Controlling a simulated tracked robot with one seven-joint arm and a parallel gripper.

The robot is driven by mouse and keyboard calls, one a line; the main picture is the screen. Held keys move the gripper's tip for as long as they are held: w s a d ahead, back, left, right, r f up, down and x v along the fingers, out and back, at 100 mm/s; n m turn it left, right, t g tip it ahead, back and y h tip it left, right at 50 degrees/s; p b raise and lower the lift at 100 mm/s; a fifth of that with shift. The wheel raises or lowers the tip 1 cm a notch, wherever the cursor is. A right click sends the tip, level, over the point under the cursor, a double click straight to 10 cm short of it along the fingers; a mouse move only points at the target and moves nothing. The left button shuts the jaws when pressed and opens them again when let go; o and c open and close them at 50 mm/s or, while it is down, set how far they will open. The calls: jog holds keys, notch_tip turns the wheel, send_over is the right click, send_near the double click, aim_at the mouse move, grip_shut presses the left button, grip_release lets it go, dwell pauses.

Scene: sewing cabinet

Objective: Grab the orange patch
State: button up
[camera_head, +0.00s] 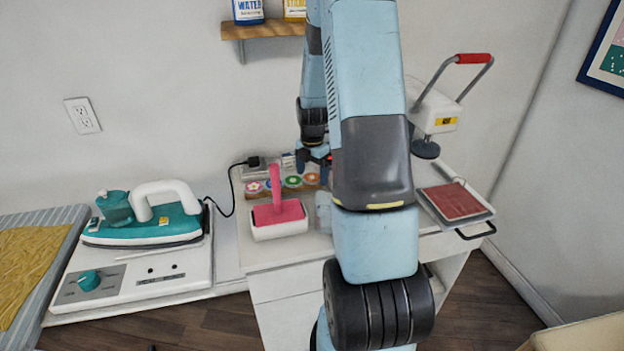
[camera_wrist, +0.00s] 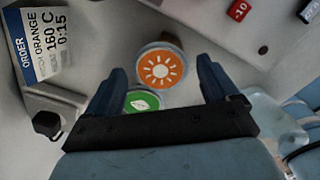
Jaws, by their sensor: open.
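The round orange patch (camera_wrist: 170,76) with a white sun design lies between and beyond my two fingertips in the wrist view, apart from both. In the head view the orange patch (camera_head: 311,179) is at the right end of a row of round patches. A green patch (camera_wrist: 142,99) with a white leaf sits right beside it, partly hidden by my gripper. My gripper (camera_wrist: 162,74) is open and empty. In the head view my gripper (camera_head: 313,158) hangs just behind and above the row, partly hidden by my arm.
An order card (camera_wrist: 40,45) reads patch orange, 160 C, 0:15. A pink-handled block (camera_head: 279,219) stands in front of the patches. A teal iron (camera_head: 145,220) on its base stands left. A heat press (camera_head: 434,110) and a red pad (camera_head: 455,201) are right.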

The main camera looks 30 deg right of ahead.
jog(key=shift+f, duration=0.1)
dwell(0.3)
jog(key=c, duration=1.1)
jog(key=shift+c, duration=0.2)
